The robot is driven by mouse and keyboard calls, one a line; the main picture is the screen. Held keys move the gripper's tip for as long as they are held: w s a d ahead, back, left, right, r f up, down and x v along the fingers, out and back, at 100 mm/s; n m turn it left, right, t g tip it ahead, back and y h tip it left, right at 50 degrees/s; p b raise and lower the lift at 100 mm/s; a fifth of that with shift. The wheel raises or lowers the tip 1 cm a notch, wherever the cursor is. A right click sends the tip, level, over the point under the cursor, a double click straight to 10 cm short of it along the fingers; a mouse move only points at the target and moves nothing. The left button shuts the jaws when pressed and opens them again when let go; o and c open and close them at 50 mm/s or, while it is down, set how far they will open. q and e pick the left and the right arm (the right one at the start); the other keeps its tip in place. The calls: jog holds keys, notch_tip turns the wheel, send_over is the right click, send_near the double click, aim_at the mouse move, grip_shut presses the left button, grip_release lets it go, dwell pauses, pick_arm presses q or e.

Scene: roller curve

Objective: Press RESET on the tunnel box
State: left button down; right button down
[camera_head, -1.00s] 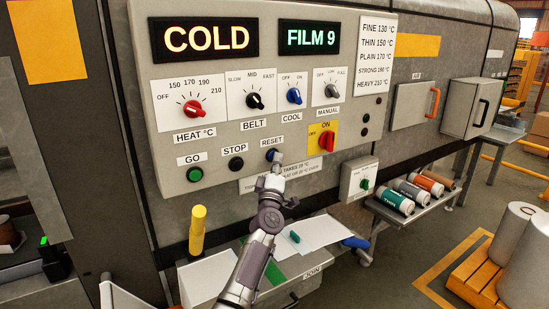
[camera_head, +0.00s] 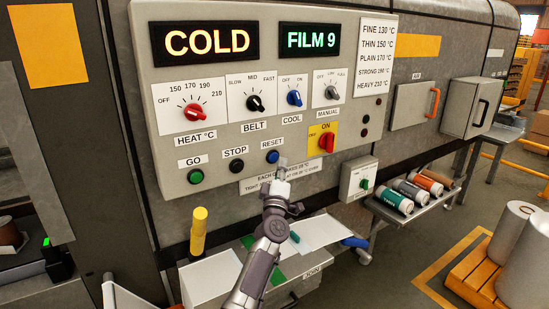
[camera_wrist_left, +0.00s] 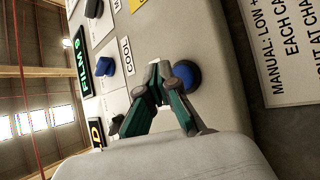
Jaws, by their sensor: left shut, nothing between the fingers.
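The RESET button (camera_head: 272,157) is a round blue button on the grey tunnel box panel (camera_head: 220,125), under its RESET label. In the left wrist view the blue button (camera_wrist_left: 187,76) is close beside the fingertips (camera_wrist_left: 158,72). I see no clear contact. The displays read COLD (camera_head: 206,41) and FILM 9 (camera_head: 309,40). My right gripper is not in view.
The black STOP button (camera_head: 236,165) and green GO button (camera_head: 195,176) are left of RESET. The red-on-yellow switch (camera_head: 326,142) is to its right. A paper notice (camera_head: 315,167) is below. A yellow cylinder (camera_head: 198,230) stands on the shelf lower left.

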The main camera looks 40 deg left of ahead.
pick_arm(q)
jog(key=d, duration=0.1)
jog(key=s+d+p, duration=0.1)
jog(key=d+p, duration=0.1)
jog(key=d, duration=0.1)
jog(key=shift+s, duration=0.35)
dwell(0.5)
